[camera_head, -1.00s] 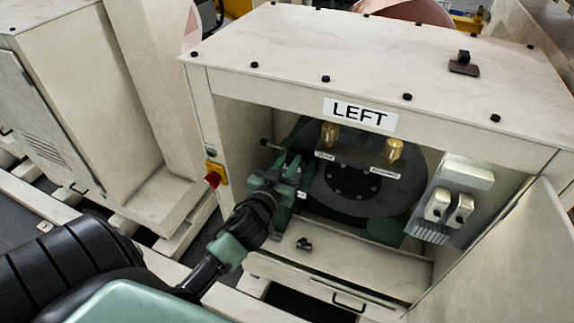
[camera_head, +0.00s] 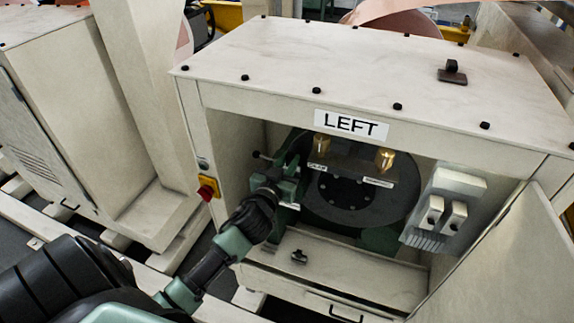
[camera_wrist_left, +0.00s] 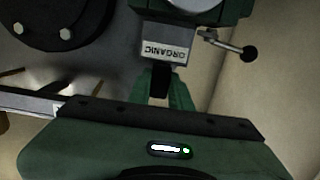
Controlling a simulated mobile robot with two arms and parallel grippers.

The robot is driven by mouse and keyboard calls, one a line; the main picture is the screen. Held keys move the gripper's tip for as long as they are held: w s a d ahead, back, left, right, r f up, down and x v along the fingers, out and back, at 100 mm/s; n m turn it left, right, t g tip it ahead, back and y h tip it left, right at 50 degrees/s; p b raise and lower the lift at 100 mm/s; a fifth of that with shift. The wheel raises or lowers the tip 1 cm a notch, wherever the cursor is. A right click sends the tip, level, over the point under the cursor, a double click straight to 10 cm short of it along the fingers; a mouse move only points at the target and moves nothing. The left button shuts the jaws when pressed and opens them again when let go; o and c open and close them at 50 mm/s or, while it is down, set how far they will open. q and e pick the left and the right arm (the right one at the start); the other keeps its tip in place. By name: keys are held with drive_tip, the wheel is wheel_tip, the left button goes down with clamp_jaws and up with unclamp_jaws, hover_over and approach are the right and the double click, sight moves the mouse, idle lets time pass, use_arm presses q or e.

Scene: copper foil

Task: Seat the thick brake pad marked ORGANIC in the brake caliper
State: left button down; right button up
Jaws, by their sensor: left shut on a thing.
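The brake pad (camera_wrist_left: 165,50) is a grey block in the left wrist view, its ORGANIC label upside down. My left gripper (camera_wrist_left: 160,82) is shut on it; the gripper also shows in the head view (camera_head: 284,187), inside the cabinet. The green brake caliper (camera_wrist_left: 205,8) is at the top edge of the wrist view, right by the pad; I cannot tell how deep the pad sits in it. In the head view the caliper (camera_head: 291,164) is at the left edge of the dark disc (camera_head: 345,195), partly behind my gripper. My right gripper is out of view.
The white cabinet marked LEFT (camera_head: 350,125) surrounds the disc, with an open door (camera_head: 505,255) at right. A lever with a black ball (camera_wrist_left: 250,53) juts out beside the caliper. Brass fittings (camera_head: 385,160) sit above the disc. A small black part (camera_head: 299,257) lies on the cabinet's lower ledge.

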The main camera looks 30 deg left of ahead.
use_arm(q)
drive_tip(key=shift+x, duration=1.55)
drive_tip(key=shift+a+r, duration=0.1)
drive_tip(key=shift+r, duration=0.05)
drive_tip(key=shift+a, duration=0.35)
drive_tip(key=shift+f+b, duration=1.1)
drive_tip(key=shift+f, duration=0.1)
idle(0.4)
drive_tip(key=shift+f, duration=0.35)
drive_tip(key=shift+f+b, duration=0.7)
drive_tip(key=shift+b, duration=0.15)
drive_tip(key=c, duration=1.2)
unclamp_jaws()
